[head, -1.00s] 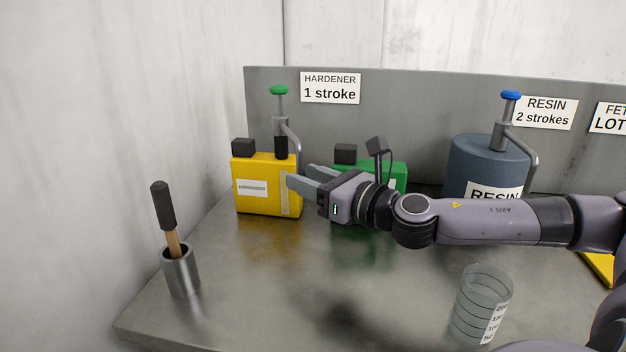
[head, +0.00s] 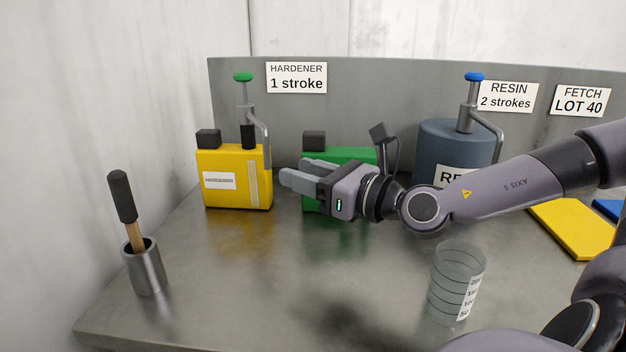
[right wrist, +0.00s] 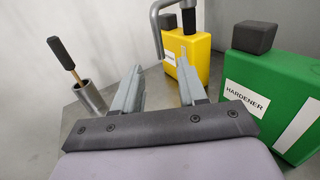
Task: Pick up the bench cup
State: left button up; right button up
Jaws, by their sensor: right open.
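The bench cup (head: 455,285) is a clear graduated cup with dark rings and a white scale label. It stands upright on the bench at the lower right of the head view, and it does not show in the right wrist view. My right gripper (head: 290,176) is open and empty. It is above the bench in front of the green container, behind and to the left of the cup, with its fingers pointing left. In the right wrist view its two fingers (right wrist: 162,92) are spread with nothing between them. My left gripper is not in view.
A yellow container (head: 235,190) and a green container (head: 340,156) stand by the back panel (head: 400,90). A blue-grey resin drum (head: 440,145) stands right of them. A metal holder (head: 144,270) with a brush is at the left. The middle front bench is bare.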

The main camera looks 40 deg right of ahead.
aim_at(456, 273)
jog(key=k+j, duration=0.75)
jog(key=j, duration=0.2)
